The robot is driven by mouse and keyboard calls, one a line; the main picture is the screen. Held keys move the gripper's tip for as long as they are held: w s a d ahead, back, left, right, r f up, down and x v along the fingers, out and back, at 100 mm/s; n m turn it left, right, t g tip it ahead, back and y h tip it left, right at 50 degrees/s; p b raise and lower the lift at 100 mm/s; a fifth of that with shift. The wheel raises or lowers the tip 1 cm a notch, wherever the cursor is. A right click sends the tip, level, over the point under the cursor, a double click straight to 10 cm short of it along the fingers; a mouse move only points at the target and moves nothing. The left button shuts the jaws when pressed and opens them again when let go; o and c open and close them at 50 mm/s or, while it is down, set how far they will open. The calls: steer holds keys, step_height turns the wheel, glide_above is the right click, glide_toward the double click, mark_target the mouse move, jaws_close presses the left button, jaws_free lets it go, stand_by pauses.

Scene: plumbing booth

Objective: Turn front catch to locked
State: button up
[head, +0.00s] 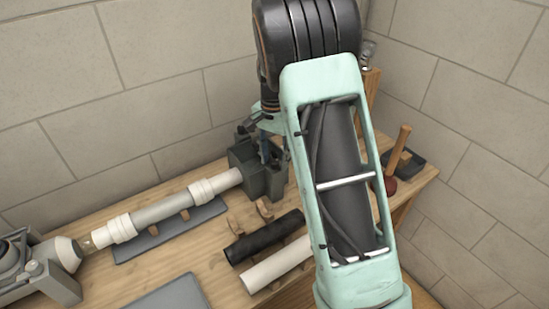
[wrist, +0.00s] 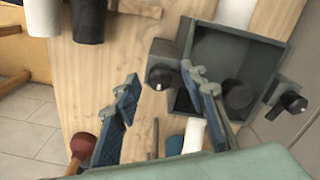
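A dark grey box-shaped fixture (head: 258,168) stands on the bench at the right end of the long pipe. In the wrist view the fixture (wrist: 240,50) shows its open hollow, with dark round-ended catches around it. One catch (wrist: 160,76) is on a block at its left side; another (wrist: 292,103) is at its right. I cannot tell which is the front catch, or its setting. My gripper (wrist: 160,83) is open, with blue-padded fingers apart. The left-hand catch appears between the fingertips; contact is not clear. In the head view my arm mostly hides the gripper.
A long pale pipe (head: 165,207) with white couplings lies left of the fixture. A black pipe (head: 264,238) and a white pipe (head: 277,265) lie in front. A plunger (head: 397,162) stands at the right near a dark tray. A grey machine (head: 40,272) is at the far left.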

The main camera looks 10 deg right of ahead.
mark_target(274, 161)
steer(key=shift+r, duration=0.1)
step_height(274, 161, up, 12)
stand_by(0.5)
